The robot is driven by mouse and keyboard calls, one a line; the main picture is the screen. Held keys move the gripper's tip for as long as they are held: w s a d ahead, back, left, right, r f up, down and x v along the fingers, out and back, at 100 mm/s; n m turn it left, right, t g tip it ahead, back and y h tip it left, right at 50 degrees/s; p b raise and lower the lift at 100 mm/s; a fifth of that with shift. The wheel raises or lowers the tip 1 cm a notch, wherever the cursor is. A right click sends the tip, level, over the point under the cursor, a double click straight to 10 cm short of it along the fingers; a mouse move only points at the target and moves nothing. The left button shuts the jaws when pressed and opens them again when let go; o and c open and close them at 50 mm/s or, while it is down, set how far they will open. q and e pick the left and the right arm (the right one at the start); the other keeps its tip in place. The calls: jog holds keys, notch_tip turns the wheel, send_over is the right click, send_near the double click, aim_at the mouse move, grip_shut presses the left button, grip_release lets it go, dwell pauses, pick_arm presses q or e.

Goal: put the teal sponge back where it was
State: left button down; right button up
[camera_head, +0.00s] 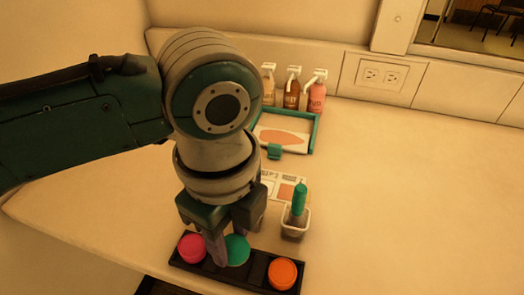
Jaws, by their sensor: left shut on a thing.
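My left gripper (228,243) points down over the near part of the counter and is shut on the teal sponge (238,250). The sponge is round and sits between the fingers, partly covered by the nearer finger. It is at the middle of a long black tray (256,271); I cannot tell whether it rests in the tray or hangs just above it. A pink round piece (191,247) is in the tray to the left, and an orange round piece (283,273) is toward the right end. My right gripper is not in view.
A small cup (293,224) with a teal-handled tool (299,199) stands behind the tray. A printed card (270,183), a teal-edged tray (315,136) and three pump bottles (292,90) are farther back. The counter is clear on the right.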

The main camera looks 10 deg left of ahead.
aim_at(231, 242)
pick_arm(q)
jog(key=shift+f+b, duration=0.45)
jog(key=shift+f, duration=1.4)
jog(key=shift+f, duration=0.1)
jog(key=shift+c, duration=2.3)
grip_release()
notch_tip(231, 242, up, 12)
jog(key=p, duration=0.3)
jog(key=shift+d, duration=0.15)
jog(key=s+d+f+n+h, duration=0.1)
jog(key=s+d+n+h, duration=0.2)
jog(key=s+n, duration=0.1)
jog(key=s+a+n+t+y, duration=0.2)
jog(key=s+a+n, duration=0.6)
jog(key=a+n, duration=0.4)
jog(key=n+t, duration=0.1)
jog(key=n, duration=0.2)
jog(key=shift+s+a, duration=0.15)
jog(key=shift+a, duration=0.1)
